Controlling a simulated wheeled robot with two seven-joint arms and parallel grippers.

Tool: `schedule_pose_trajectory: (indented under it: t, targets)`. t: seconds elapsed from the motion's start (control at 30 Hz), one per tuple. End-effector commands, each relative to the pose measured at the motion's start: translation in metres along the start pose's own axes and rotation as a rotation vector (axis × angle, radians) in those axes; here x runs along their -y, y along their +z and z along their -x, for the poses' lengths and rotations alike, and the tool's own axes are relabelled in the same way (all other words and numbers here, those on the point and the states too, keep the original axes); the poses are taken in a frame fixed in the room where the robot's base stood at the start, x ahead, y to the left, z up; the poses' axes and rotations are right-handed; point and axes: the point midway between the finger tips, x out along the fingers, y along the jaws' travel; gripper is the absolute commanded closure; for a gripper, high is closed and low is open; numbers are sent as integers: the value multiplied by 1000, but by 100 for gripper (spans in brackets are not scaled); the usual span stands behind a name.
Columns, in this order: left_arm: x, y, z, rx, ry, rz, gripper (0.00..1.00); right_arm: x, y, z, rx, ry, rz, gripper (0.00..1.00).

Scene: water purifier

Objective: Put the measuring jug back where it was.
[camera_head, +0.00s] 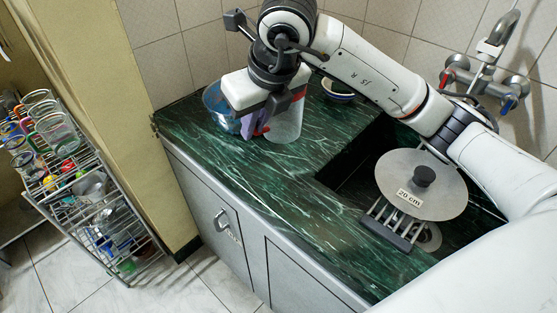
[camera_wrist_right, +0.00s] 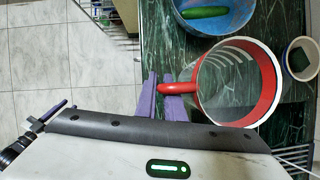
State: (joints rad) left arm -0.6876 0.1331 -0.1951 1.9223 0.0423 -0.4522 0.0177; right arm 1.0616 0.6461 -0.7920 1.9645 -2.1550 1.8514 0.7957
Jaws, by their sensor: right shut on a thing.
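The measuring jug (camera_head: 286,124) is clear with a red rim and a red handle. In the head view it is upright at or just above the green marble counter, beside the blue bowl; I cannot tell if its base touches. In the wrist view I look down into the jug (camera_wrist_right: 233,92), which looks empty. My right gripper (camera_head: 257,126) has purple fingers, shut on the jug's red handle; they also show in the wrist view (camera_wrist_right: 163,92). The jug's upper part is partly hidden by the gripper in the head view. My left gripper is not in view.
A blue bowl (camera_head: 216,112) with a green item stands left of the jug. A small bowl (camera_head: 338,90) stands behind right. A sink (camera_head: 345,180) with a round lid (camera_head: 421,186) and a faucet (camera_head: 488,60) lie right. The counter's front left is clear. A glass rack (camera_head: 90,195) stands left.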

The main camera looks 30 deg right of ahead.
Motion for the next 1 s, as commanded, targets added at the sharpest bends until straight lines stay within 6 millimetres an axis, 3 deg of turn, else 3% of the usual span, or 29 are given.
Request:
schedule_pose_trajectory:
  t: [0.3,0.7,1.0]
  targets:
    - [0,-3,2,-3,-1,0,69,1,-22,-48,-5,-8,-17,100]
    - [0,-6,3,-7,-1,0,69,1,-38,-87,-5,-7,-16,100]
    - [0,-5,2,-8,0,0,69,0,-40,-91,-3,-7,-15,100]
